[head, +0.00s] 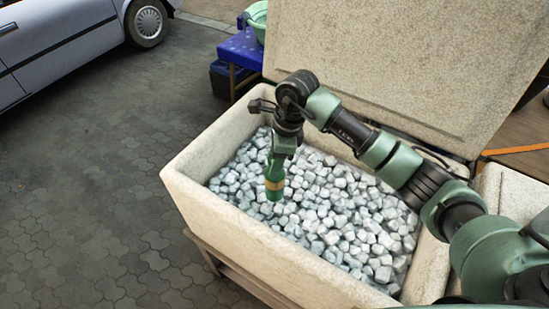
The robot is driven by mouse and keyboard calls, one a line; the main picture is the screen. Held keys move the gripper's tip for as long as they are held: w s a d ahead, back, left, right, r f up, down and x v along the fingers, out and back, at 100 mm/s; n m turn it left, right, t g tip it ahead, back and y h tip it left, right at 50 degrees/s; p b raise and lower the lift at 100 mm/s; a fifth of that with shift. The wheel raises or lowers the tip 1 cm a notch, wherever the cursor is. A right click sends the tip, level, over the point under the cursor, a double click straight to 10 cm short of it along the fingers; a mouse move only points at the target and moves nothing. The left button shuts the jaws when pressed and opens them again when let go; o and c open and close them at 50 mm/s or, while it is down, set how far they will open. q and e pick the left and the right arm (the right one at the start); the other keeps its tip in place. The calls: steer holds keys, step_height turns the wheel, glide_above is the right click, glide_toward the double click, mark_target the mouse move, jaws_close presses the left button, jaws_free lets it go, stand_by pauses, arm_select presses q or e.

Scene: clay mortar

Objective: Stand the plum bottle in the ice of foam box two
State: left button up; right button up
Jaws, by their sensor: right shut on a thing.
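My right gripper (279,152) is shut on a green bottle (273,172) with a tan band round it. The bottle hangs roughly upright, below the gripper, over the left part of the ice (335,215) in an open foam box (240,236). I cannot tell whether its lower end touches the ice. I see no plum colour on it and no number on the box. Its upper end is partly hidden by the gripper. My left gripper is out of view.
The foam box's lid (400,60) stands raised behind it. A blue table (240,50) with a green basin (257,18) is at the back. A car (60,45) is parked at upper left. The paved ground (90,190) on the left is clear. Another pale box edge (515,190) shows at right.

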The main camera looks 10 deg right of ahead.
steer(key=shift+d+b+x, duration=0.25)
steer(key=shift+b+x, duration=0.8)
steer(key=shift+x, duration=0.2)
steer(key=shift+d+b+x, duration=0.25)
steer(key=shift+b+x, duration=0.8)
steer(key=shift+x, duration=0.2)
steer(key=shift+d+b+x, duration=0.3)
steer(key=shift+b+x, duration=0.75)
steer(key=shift+x, duration=0.2)
steer(key=shift+s+f+b, duration=0.1)
steer(key=shift+f+b, duration=0.15)
steer(key=shift+b, duration=0.05)
steer(key=shift+f+b, duration=0.5)
steer(key=shift+f, duration=0.05)
steer(key=o, duration=1.9)
steer(key=shift+r, duration=0.1)
